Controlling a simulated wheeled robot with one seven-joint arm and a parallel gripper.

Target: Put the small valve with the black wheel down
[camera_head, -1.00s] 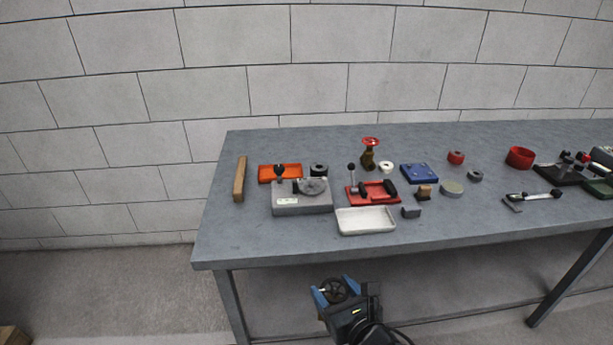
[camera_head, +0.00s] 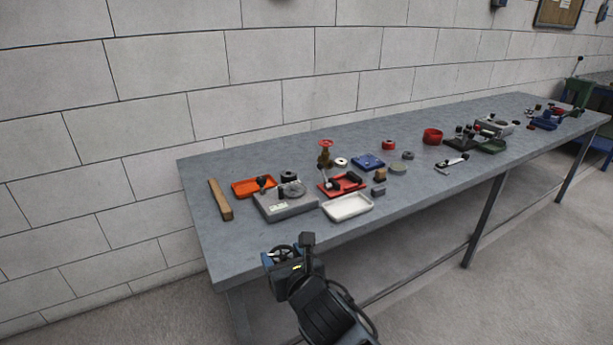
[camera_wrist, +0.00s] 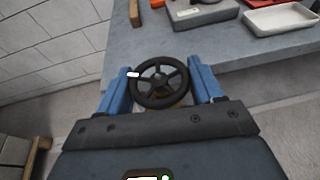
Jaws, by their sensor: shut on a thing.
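The small valve with the black wheel (camera_wrist: 160,83) is held between the two blue fingers of my gripper (camera_wrist: 160,92) in the wrist view. Its spoked wheel faces the camera, and a bit of brass-coloured body shows below it. In the head view my gripper (camera_head: 283,257) is in front of the table's near left edge, with the black wheel (camera_head: 284,252) between its fingers. The valve's lower part is mostly hidden. The grey table (camera_head: 216,245) lies just beyond the gripper.
Near the table's left end are a wooden bar (camera_head: 220,199), an orange tray (camera_head: 247,188), a grey block fixture (camera_head: 285,203), a white tray (camera_head: 348,207) and a red fixture (camera_head: 342,184). A valve with a red wheel (camera_head: 325,153) stands behind. The front left corner is bare.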

